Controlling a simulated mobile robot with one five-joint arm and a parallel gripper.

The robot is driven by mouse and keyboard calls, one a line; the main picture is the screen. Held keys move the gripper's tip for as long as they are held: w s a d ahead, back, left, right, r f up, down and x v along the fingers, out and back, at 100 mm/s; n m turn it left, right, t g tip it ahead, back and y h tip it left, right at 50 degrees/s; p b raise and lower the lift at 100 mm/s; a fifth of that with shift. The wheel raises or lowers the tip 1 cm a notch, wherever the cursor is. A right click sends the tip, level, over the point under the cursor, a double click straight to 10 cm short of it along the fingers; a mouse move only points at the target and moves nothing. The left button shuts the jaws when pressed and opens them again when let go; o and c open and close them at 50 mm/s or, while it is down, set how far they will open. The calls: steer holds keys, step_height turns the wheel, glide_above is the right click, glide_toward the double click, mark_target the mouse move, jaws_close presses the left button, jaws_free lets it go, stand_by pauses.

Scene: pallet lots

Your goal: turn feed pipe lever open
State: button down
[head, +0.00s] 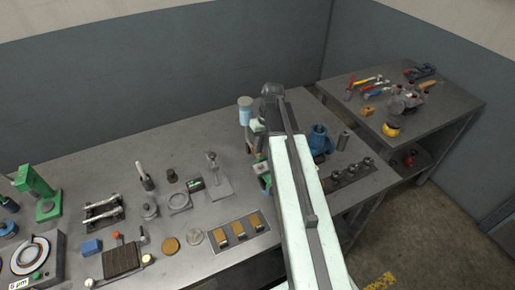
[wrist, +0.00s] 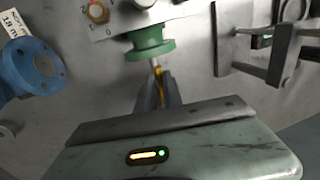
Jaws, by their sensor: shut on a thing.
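The feed pipe lever (wrist: 157,68) shows in the wrist view as a short thin bar, metallic at its tip and yellow-orange between my fingers. It lies just below a green flanged fitting (wrist: 148,42) at the top middle. My gripper (wrist: 159,84) is shut on the lever, with one dark finger on each side of it. The fingers and the gripper body hide most of the lever. In the head view my arm covers this spot, and only a bit of a green part (head: 264,182) shows beside it.
In the wrist view a blue flange (wrist: 38,66) stands at left, a white panel with an orange knob (wrist: 98,12) at top, and a metal frame (wrist: 265,55) at right. The head view shows a crowded workbench (head: 110,165) and a second table with tools (head: 455,105).

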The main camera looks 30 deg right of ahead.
steer(key=shift+w, duration=0.15)
steer(key=c, duration=1.5)
jaws_free()
step_height(320, 180, up, 8)
steer(key=d+p, duration=0.1)
steer(key=p, duration=0.6)
steer(key=shift+d+p, duration=0.3)
steer(key=shift+p, duration=0.05)
steer(key=shift+f, duration=0.15)
